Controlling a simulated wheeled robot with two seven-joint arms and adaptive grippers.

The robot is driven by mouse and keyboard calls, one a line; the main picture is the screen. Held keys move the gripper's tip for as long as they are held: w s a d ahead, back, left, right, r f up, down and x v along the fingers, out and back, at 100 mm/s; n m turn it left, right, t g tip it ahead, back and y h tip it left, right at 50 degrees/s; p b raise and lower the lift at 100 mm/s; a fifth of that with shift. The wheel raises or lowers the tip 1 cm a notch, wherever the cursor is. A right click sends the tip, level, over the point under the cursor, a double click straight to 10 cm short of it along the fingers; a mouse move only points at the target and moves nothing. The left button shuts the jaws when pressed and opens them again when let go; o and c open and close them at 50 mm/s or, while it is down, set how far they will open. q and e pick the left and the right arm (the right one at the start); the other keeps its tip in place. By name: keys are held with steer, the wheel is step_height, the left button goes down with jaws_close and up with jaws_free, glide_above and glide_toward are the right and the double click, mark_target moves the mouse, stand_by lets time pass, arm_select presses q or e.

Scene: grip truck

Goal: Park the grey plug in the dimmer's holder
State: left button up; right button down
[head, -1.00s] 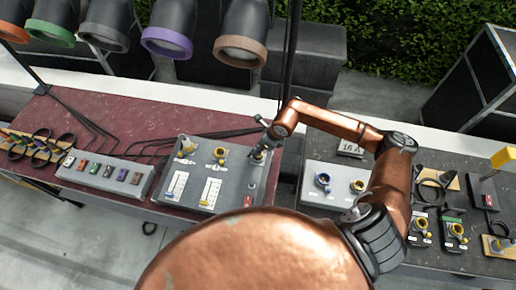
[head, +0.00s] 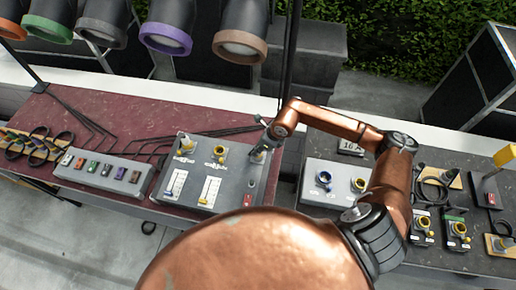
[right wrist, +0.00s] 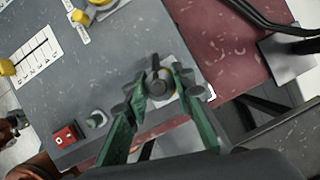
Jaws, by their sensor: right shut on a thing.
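The dimmer (head: 232,187) is a grey box with sliders, on the red table in the head view. Its panel also fills much of the right wrist view (right wrist: 80,65). My right gripper (right wrist: 154,90) has green fingers, shut on the dark grey plug (right wrist: 157,81). The plug stands over a pale plate near the dimmer's edge; I cannot tell if it is fully seated in the holder there. In the head view my right gripper (head: 260,150) is small at the dimmer's upper right corner, its tips partly hidden. My left gripper is not in view.
A yellow-ringed fitting (head: 220,153) sits beside the gripper on the dimmer. A red switch (right wrist: 65,135) is near the panel's corner. A grey box with coloured switches (head: 105,172) is left. A dark pole (head: 291,60) stands close behind my right arm.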

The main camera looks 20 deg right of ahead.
steer(key=c, duration=1.6)
jaws_free()
steer(key=shift+o, duration=0.4)
steer(key=shift+f, duration=0.1)
steer(key=shift+o, duration=1.4)
steer(key=shift+r+p, duration=1.15)
steer(key=shift+r, duration=1.4)
steer(key=shift+s+f, duration=0.1)
